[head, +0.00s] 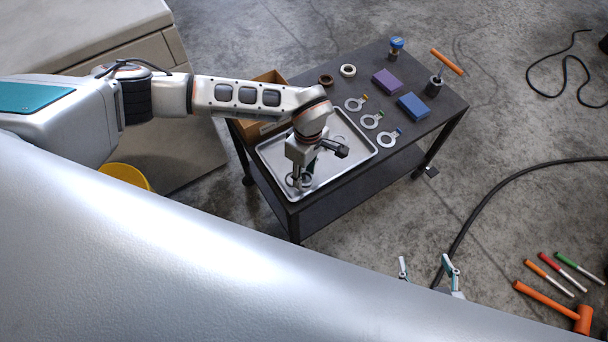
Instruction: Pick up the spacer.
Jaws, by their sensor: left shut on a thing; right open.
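My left gripper (299,182) points down into the metal tray (345,171) on the dark cart. It is shut on a thin grey ring (308,181) low over the tray's near left part. This ring looks like the spacer, but it is small and partly covered by the fingers. I cannot tell whether it still touches the tray floor. Another faint round part (339,139) lies in the tray behind my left wrist. My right gripper (427,268) shows only its fingertips, apart and empty, beyond the large silver surface in the foreground.
A yellow bucket (125,174) stands left. An orange mallet (550,302) lies on the floor.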

